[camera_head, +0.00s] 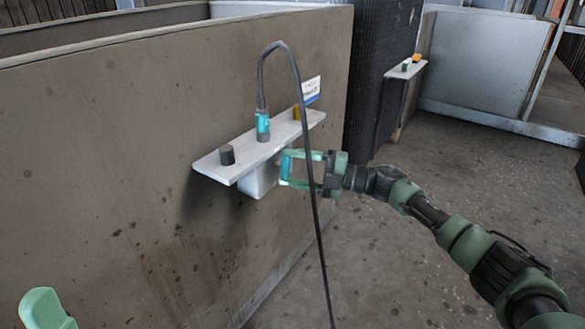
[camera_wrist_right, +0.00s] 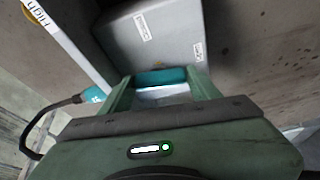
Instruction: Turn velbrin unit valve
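A pale grey box (camera_head: 258,180) hangs under a shelf on the brown wall. It shows larger in the right wrist view (camera_wrist_right: 150,40), with small white labels on it. My right gripper (camera_head: 285,169) is beside the box, its two green fingers spread wide apart. A teal bar (camera_wrist_right: 160,76) spans the gap at the fingertips. I cannot tell whether it touches the fingers, and no part is clearly marked as the velbrin unit valve. A green part of my left gripper (camera_head: 45,308) shows at the lower left; its fingers cannot be made out.
The shelf (camera_head: 216,165) carries a dark knob (camera_head: 227,154), a teal connector (camera_head: 262,126) and a yellow knob (camera_head: 297,112). A black cable (camera_head: 307,150) loops from the connector down past my right gripper. A white sign (camera_head: 311,90) stands behind. The floor (camera_head: 390,260) at right is clear.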

